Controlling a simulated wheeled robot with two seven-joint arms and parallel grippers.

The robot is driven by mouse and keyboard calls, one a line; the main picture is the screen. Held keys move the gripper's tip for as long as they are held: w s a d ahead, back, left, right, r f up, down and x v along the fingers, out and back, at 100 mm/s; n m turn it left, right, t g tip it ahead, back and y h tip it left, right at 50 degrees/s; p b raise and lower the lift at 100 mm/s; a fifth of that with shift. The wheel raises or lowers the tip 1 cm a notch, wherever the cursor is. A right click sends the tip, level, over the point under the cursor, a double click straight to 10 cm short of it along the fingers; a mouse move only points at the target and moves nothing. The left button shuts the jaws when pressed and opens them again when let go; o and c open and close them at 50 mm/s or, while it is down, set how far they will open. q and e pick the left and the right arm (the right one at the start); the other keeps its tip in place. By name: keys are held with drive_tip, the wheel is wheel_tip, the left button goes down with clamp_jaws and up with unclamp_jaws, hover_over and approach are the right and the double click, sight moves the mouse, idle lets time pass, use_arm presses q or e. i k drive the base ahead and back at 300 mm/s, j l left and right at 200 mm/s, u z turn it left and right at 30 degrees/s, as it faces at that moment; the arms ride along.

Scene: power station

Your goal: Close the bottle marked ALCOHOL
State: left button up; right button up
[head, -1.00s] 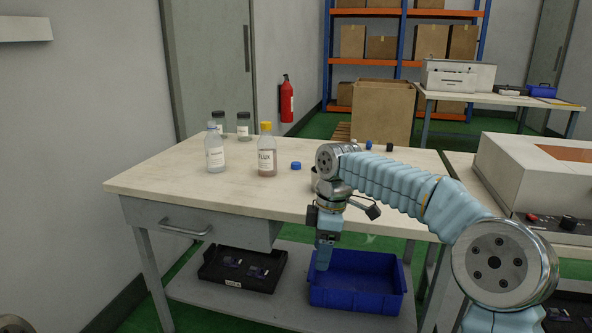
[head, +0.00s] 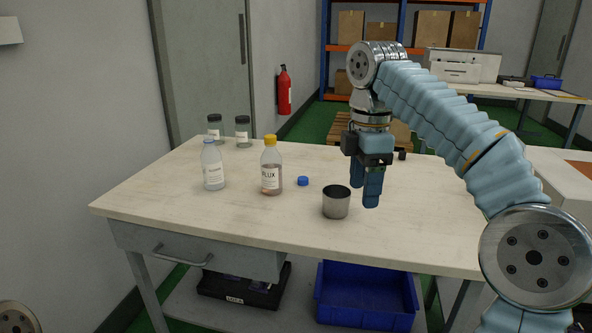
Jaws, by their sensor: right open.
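A clear bottle (head: 213,168) with a white label stands upright at the left of the table; its label is too small to read surely. Its neck looks pale, with no coloured cap showing. A small blue cap (head: 303,181) lies on the table top. The bottle marked FLUX (head: 271,168), with a yellow cap, stands between them. My right gripper (head: 365,194) points down over the table, right of the blue cap and just behind a metal cup. Its fingers are apart with nothing between them. My left gripper is out of view.
The metal cup (head: 336,203) stands close to my right fingers. Two dark-lidded jars (head: 243,132) stand at the back left of the table (head: 180,215). A blue bin (head: 366,300) sits on the lower shelf. The table's front left is clear.

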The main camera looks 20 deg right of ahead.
sight(211, 157)
drive_tip(key=i, duration=1.1)
